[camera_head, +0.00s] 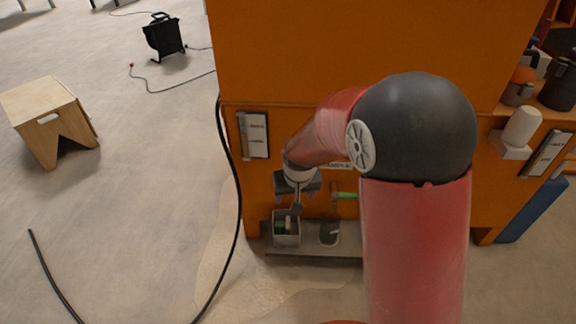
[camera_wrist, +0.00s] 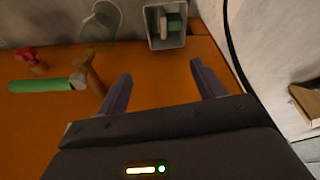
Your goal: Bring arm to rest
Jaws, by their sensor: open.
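My gripper (camera_head: 298,207) hangs in front of the orange cabinet (camera_head: 340,60), above a low shelf, at the end of my red arm. In the wrist view my gripper (camera_wrist: 158,84) shows two dark fingers spread apart with nothing between them. A small grey box (camera_head: 286,238) with a green item inside stands on the shelf just below the gripper. The same box (camera_wrist: 154,40) lies beyond the fingertips in the wrist view. My arm hides part of the cabinet's front and the right part of the shelf.
A green-handled tool (camera_wrist: 40,85) and a red item (camera_wrist: 28,56) are at left in the wrist view. A black hose (camera_head: 236,190) runs down beside the cabinet. A wooden stool (camera_head: 45,110) and a black heater (camera_head: 163,36) stand left. The floor between is mostly clear.

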